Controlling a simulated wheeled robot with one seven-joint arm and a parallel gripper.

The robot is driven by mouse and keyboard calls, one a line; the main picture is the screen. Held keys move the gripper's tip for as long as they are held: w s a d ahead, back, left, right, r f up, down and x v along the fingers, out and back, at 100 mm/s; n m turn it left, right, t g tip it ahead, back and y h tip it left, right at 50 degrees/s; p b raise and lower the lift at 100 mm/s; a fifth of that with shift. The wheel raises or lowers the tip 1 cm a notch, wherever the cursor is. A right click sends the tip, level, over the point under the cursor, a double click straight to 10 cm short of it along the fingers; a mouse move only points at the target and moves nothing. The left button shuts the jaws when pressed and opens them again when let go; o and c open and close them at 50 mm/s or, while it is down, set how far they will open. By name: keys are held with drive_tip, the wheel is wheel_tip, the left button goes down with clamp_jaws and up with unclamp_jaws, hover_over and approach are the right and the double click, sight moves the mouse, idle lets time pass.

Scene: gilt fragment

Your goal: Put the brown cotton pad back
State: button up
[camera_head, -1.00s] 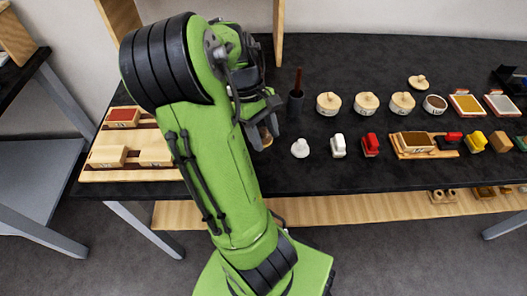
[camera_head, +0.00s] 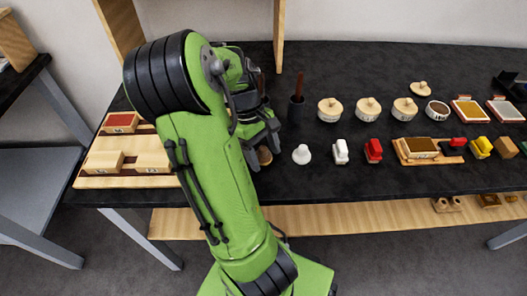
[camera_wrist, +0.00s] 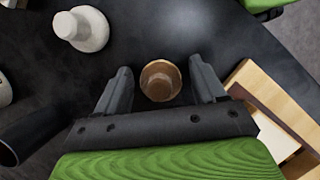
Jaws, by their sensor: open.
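A small round brown piece (camera_wrist: 160,80), which I take to be the brown cotton pad, stands on the black table between my fingers in the wrist view. Its pale wooden-looking side also shows in the head view (camera_head: 264,156), partly hidden by my gripper. My gripper (camera_wrist: 160,86) is open, with a finger on each side of the piece and a visible gap at both. In the head view my gripper (camera_head: 262,143) is over the table's left part. I cannot tell its exact height above the table.
A white knobbed piece (camera_head: 301,154) stands just right of my gripper. A dark cup (camera_head: 296,108) with a brown stick is behind. A wooden rack (camera_head: 85,180) lies at the left table end. Lidded round pots (camera_head: 329,110), red and yellow pieces and a wooden tray (camera_head: 436,160) stand to the right.

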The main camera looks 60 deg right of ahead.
drive_tip(key=p+v, duration=0.5)
drive_tip(key=v, duration=0.7)
drive_tip(key=w+a+r+n+t+h, duration=0.1)
drive_tip(key=w+a+r+t, duration=0.15)
drive_tip(key=a, duration=0.55)
drive_tip(key=w+a+r+n+t, duration=0.1)
drive_tip(key=w+a+r+t, duration=0.15)
drive_tip(key=a, duration=0.45)
drive_tip(key=s+a+r+n+t, duration=0.1)
drive_tip(key=s+a+t, duration=0.1)
drive_tip(key=a, duration=0.4)
drive_tip(key=s+a+n+t, duration=0.1)
drive_tip(key=s+a+t, duration=0.15)
drive_tip(key=a, duration=0.45)
wheel_tip(320, 180, up, 7)
drive_tip(key=p, duration=0.6)
drive_tip(key=shift+f+p, duration=0.2)
drive_tip(key=shift+p, duration=0.2)
drive_tip(key=shift+w, duration=0.1)
